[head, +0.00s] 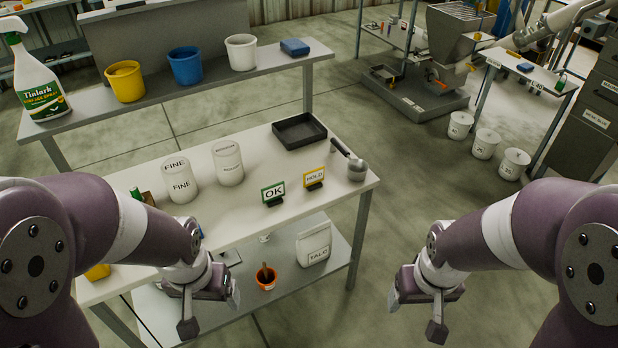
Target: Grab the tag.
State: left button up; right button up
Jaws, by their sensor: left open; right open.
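Two small tags stand upright on dark bases near the right end of the white table. One is a green-bordered tag reading OK (273,192). The other is a yellow-orange tag reading HOLD (314,177), just right of it. My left gripper (211,311) is open and empty at the table's front side, below and left of both tags in the picture. My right gripper (415,314) is open and empty over the floor, right of the table and apart from the tags. Both tag faces are unobstructed.
White FINE (180,190) and second white (228,177) containers stand left. The lower shelf holds a talc bag (315,250) and an orange pot (267,285).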

aim_at(312, 179)
jog(key=i+l+u, duration=0.1)
jog(key=i+l, duration=0.2)
jog(key=i+l+u, duration=0.1)
jog(key=i+l, duration=0.25)
jog(key=i+l+u, duration=0.15)
jog(key=l, duration=0.35)
jog(key=i+l+u, duration=0.1)
jog(key=i+l, duration=0.3)
jog(key=i+l+u, duration=0.1)
jog(key=i+l, duration=0.15)
jog(key=l, duration=0.25)
